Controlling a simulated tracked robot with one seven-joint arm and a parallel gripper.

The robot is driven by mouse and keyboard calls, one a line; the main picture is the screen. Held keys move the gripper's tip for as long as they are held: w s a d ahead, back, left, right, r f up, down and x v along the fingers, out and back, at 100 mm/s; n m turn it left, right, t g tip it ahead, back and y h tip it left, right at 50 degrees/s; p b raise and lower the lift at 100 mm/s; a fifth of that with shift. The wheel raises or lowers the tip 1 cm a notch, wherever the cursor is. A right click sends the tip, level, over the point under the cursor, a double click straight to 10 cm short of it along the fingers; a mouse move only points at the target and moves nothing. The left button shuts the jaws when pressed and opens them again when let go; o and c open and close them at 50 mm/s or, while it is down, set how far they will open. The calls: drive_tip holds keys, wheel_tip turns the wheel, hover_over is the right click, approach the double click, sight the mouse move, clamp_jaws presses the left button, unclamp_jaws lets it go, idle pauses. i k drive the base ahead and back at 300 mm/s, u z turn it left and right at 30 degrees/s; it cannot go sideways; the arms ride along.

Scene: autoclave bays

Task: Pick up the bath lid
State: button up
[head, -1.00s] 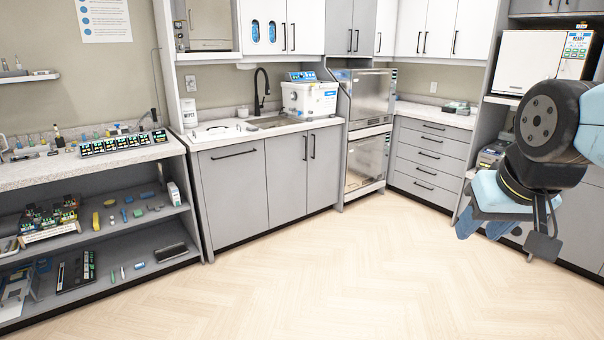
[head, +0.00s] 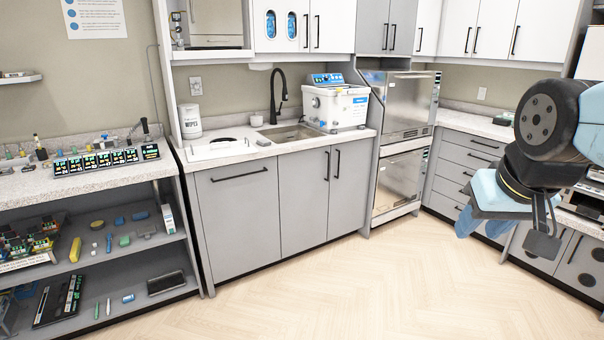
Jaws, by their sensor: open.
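A flat white lid (head: 220,147) with a dark handle or knob lies on the counter left of the sink; it looks like the bath lid. A white bath unit (head: 337,107) with a blue control panel stands on the counter right of the sink. My gripper (head: 541,232) is at the right of the head view, in the air and well away from the lid. It points down, its fingers are partly hidden, and nothing shows in it.
The sink (head: 290,133) with a black faucet (head: 277,98) lies between lid and bath. A wipes canister (head: 190,120) stands behind the lid. A cluttered open shelf unit (head: 100,183) is at left. The wooden floor (head: 350,290) ahead is clear.

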sight(224, 148)
drive_tip(key=u, duration=0.15)
drive_tip(key=i, duration=1.25)
drive_tip(key=u, duration=0.35)
drive_tip(key=i, duration=1.15)
drive_tip(key=u, duration=0.4)
drive_tip(key=i, duration=1.5)
drive_tip(key=u, duration=0.2)
